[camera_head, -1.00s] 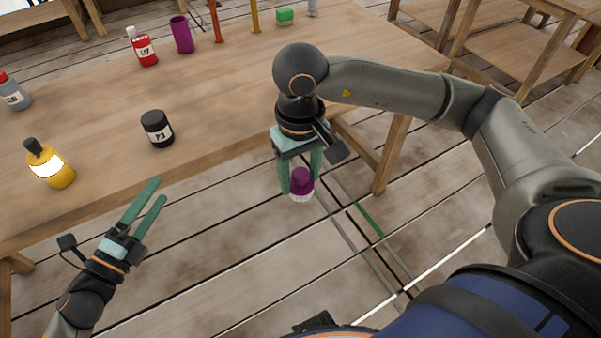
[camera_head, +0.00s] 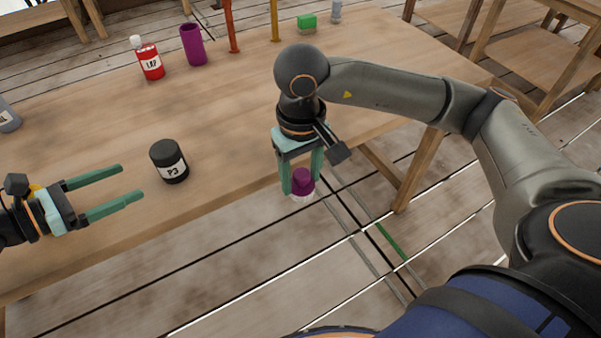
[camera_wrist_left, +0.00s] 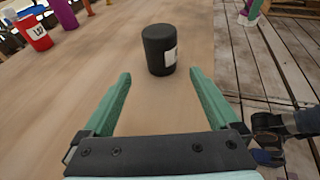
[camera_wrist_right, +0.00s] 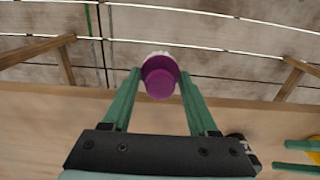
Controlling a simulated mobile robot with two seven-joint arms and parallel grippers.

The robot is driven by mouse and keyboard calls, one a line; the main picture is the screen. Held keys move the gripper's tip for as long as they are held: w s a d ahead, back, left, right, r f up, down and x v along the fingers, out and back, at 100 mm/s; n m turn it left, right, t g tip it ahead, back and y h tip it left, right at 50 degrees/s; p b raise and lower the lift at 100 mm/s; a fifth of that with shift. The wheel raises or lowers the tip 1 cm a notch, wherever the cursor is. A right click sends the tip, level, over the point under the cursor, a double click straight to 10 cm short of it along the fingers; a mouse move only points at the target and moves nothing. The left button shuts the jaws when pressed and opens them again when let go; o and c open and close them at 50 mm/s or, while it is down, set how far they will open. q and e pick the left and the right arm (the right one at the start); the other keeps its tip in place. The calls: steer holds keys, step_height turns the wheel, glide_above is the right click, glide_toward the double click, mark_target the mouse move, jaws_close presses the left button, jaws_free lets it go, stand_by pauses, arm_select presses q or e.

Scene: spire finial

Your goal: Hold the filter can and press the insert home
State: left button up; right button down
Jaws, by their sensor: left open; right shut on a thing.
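The black filter can (camera_head: 169,166), with a white P3 label, stands upright on the table, lid side up. In the left wrist view the can (camera_wrist_left: 157,50) is just beyond my fingertips. My left gripper (camera_head: 131,182) is open, level and empty, left of the can, its fingers pointing towards it. My right gripper (camera_head: 301,183) points down, shut on the purple insert (camera_head: 303,176) with a pale lower end. It holds the insert in front of the table's edge, above the floor. The right wrist view shows the purple insert (camera_wrist_right: 160,80) between the fingertips.
A grey bottle (camera_head: 8,115) stands at the left. The tabletop between the can and my right arm is clear.

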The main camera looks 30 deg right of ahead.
mark_target(166, 181)
arm_select(q)
steer(key=shift+d, duration=0.3)
steer(key=b+x, duration=0.1)
steer(key=x, duration=0.6)
steer(key=shift+w+d+f, duration=0.1)
steer(key=shift+d+f, duration=0.15)
steer(key=shift+d, duration=0.1)
arm_select(e)
steer(key=shift+s+f, duration=0.1)
steer(key=shift+f, duration=0.5)
arm_select(q)
steer(key=shift+w+d+f+b, duration=0.1)
steer(key=shift+d+b, duration=0.1)
steer(key=shift+d, duration=0.1)
steer(key=shift+w+d+f+b, duration=0.1)
steer(key=shift+w+d+b, duration=0.1)
steer(key=shift+d, duration=0.15)
arm_select(e)
steer(key=shift+f, duration=0.25)
arm_select(q)
steer(key=shift+r, duration=0.1)
steer(key=shift+s, duration=0.1)
steer(key=c, duration=0.9)
